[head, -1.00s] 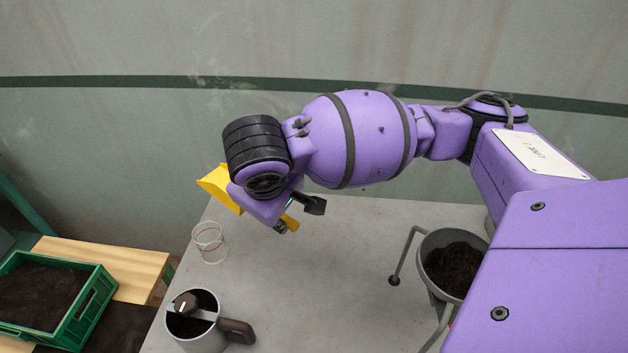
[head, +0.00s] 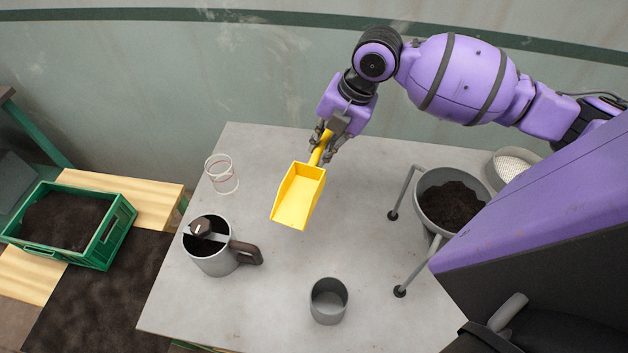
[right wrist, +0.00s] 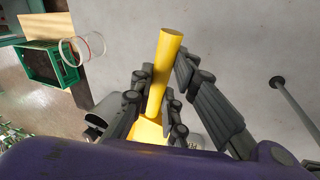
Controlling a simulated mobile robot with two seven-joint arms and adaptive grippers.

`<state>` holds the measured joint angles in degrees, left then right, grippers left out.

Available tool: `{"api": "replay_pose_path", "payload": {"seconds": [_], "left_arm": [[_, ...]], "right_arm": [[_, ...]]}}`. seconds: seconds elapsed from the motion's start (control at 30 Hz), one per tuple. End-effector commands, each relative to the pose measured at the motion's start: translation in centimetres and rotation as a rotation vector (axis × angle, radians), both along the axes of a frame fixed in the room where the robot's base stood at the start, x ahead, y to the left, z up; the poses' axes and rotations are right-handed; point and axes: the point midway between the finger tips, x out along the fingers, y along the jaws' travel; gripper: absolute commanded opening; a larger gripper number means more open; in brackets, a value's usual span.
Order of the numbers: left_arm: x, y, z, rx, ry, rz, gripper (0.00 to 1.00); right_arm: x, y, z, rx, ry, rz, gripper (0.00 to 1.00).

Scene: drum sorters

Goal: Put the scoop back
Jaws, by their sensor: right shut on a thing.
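The yellow scoop (head: 299,196) is held by its handle in my right gripper (head: 326,146). Its wide pan points down and toward the front of the table, and it appears to be above the grey tabletop. In the right wrist view the handle (right wrist: 166,75) stands between the fingers of my right gripper (right wrist: 165,100), which are shut on it. The pan is mostly hidden there behind the fingers and wrist. The pan looks empty in the head view. My left gripper is not in view.
On the grey table (head: 260,290) stand a clear cup (head: 222,176), a grey mug-like pot (head: 212,258) with a dark handle, and a small grey cup (head: 328,302). A soil-filled drum (head: 447,205) on legs stands right, a white-filled bowl (head: 508,168) behind it. A green crate (head: 105,240) sits left.

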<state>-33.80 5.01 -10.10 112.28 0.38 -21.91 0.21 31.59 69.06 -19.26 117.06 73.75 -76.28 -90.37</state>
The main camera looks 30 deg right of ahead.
Motion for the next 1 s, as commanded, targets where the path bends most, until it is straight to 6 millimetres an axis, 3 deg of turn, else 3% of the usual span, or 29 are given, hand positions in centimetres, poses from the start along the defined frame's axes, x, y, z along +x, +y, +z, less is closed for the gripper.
{"api": "replay_pose_path", "payload": {"seconds": [0.13, 0.33, 0.7, 0.83, 1.0], "left_arm": [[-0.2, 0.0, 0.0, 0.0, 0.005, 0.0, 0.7], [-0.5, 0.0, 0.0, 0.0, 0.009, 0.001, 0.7], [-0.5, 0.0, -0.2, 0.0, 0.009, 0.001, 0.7], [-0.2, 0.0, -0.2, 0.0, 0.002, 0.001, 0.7], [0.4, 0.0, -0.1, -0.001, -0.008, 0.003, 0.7]], "right_arm": [[0.1, -1.2, 0.3, -0.013, -0.016, 0.143, 0.0], [1.1, -2.1, -0.3, -0.018, -0.022, 0.21, 0.0], [9.0, -5.4, -4.5, -0.017, -0.019, 0.209, 0.0], [10.7, -6.1, -7.1, -0.017, -0.018, 0.211, 0.0], [12.2, -6.8, -8.9, -0.019, -0.019, 0.212, 0.0]]}}
